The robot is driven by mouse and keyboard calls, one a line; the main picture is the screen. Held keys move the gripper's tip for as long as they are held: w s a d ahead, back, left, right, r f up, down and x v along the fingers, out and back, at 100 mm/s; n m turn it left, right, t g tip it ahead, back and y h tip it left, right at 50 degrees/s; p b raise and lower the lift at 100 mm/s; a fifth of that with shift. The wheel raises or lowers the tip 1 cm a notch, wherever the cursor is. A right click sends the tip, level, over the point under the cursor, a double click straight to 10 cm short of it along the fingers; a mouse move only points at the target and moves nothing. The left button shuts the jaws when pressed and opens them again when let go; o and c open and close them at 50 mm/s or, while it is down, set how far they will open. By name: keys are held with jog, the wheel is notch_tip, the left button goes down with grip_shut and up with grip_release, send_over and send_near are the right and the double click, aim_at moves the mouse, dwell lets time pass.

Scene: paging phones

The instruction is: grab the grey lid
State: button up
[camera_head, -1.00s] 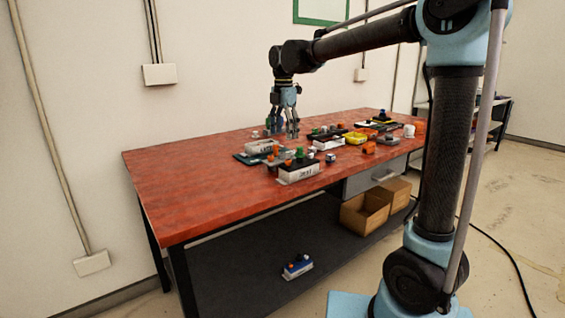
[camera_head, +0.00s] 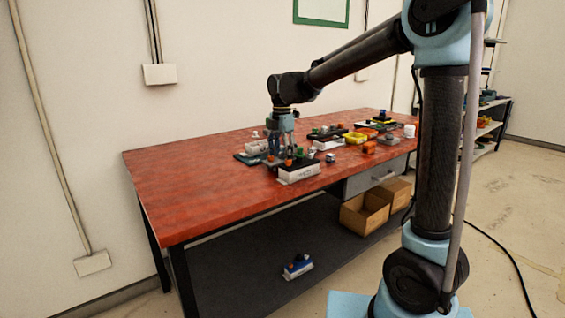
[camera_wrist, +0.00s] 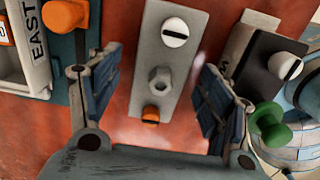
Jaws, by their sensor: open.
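A grey lid-like plate (camera_wrist: 183,62) lies in the middle of the wrist view. It carries a white slotted knob (camera_wrist: 175,31), a hex nut (camera_wrist: 161,80) and a small orange knob (camera_wrist: 151,113). My gripper (camera_wrist: 160,65) is open, with one finger on each side of the plate. Gaps show between the plate and both fingers. In the head view my gripper (camera_head: 280,150) is low over the red table, among the phone parts. The plate cannot be made out clearly there.
A white part marked EAST (camera_wrist: 35,60) and a larger orange knob (camera_wrist: 66,14) are close to the left finger. A dark plate (camera_wrist: 265,62) and green knob (camera_wrist: 268,123) are close to the right finger. The red table's (camera_head: 190,190) left part is clear.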

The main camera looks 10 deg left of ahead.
jog(key=c, duration=1.2)
jog(key=shift+r, duration=0.1)
